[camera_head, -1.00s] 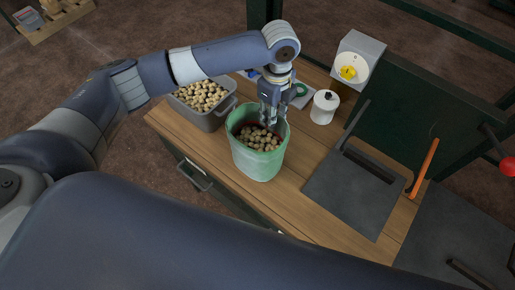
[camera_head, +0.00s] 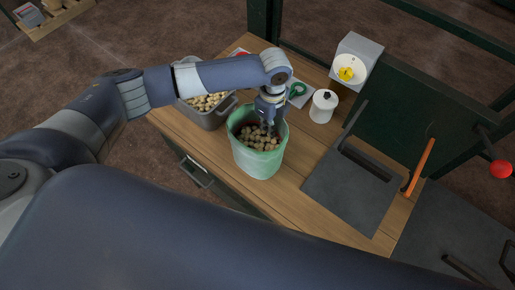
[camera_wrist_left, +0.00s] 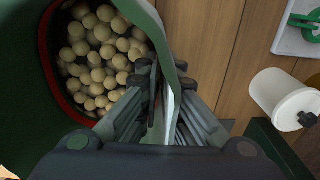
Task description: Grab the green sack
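The green sack (camera_head: 258,160) stands open and upright on the wooden table, filled with round tan pieces (camera_head: 262,140). My left gripper (camera_head: 272,124) points down at the sack's far right rim. In the left wrist view the sack (camera_wrist_left: 165,50) fills the left side, and its wall runs between my left fingers (camera_wrist_left: 169,88), which look drawn close together on it. One finger is inside the sack and one outside. In the head view the fingertips are partly hidden by the rim. My right gripper is not in view.
A grey bin (camera_head: 209,118) with similar pieces stands left of the sack. A dark plate (camera_head: 348,195) lies to the right.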

